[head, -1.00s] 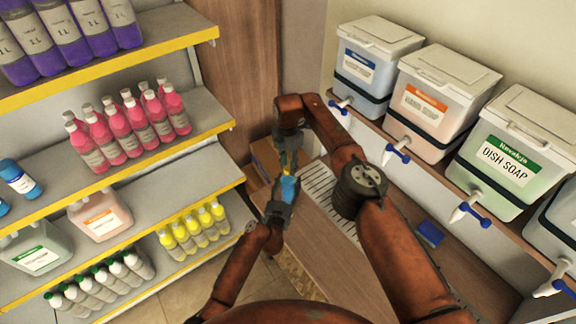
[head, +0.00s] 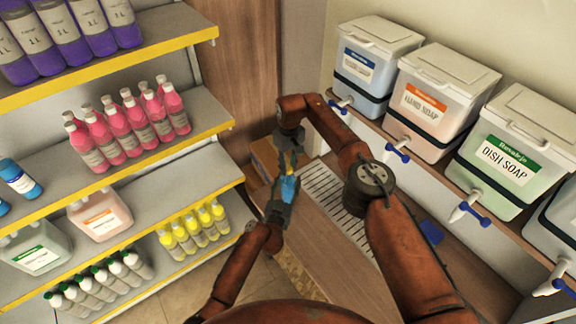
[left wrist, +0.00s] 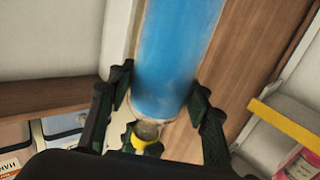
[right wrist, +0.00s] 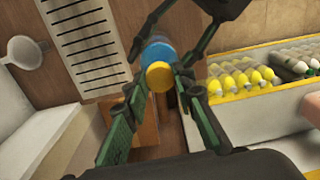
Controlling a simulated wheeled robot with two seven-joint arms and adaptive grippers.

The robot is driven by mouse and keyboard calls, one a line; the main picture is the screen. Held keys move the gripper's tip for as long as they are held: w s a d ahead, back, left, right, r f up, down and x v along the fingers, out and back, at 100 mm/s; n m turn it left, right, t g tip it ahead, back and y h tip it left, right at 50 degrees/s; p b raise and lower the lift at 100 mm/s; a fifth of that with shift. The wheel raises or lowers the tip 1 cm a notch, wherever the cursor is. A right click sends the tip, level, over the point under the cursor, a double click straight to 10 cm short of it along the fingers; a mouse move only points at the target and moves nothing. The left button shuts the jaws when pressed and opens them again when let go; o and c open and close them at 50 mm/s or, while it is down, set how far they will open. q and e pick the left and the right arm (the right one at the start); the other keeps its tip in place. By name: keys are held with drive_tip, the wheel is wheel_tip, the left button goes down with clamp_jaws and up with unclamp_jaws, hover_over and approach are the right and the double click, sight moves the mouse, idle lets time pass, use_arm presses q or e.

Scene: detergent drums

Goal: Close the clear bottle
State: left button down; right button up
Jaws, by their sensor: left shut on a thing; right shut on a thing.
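The clear bottle, filled blue, is in my left gripper (head: 281,191); its blue body (head: 289,186) shows in the head view. In the left wrist view the bottle (left wrist: 178,50) is large between the two fingers (left wrist: 162,98), which are shut on it. A yellow cap (right wrist: 158,75) is held between the fingertips of my right gripper (right wrist: 160,84), in front of the bottle (right wrist: 158,51). In the left wrist view the cap (left wrist: 150,149) lies close to the bottle's grey neck end (left wrist: 147,131). I cannot tell whether they touch. My right gripper (head: 287,161) is above the left.
Shelves with pink bottles (head: 130,125), yellow-capped bottles (head: 195,233) and jugs (head: 100,215) stand at left. Dispensers with taps (head: 510,150) line the right ledge. A wooden counter with a slotted drain (head: 322,195) lies below the arms, with a blue item (head: 432,232) on it.

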drive_tip(key=o, duration=0.7)
drive_tip(key=shift+r, duration=2.3)
drive_tip(key=o, duration=0.6)
drive_tip(key=shift+c, duration=0.2)
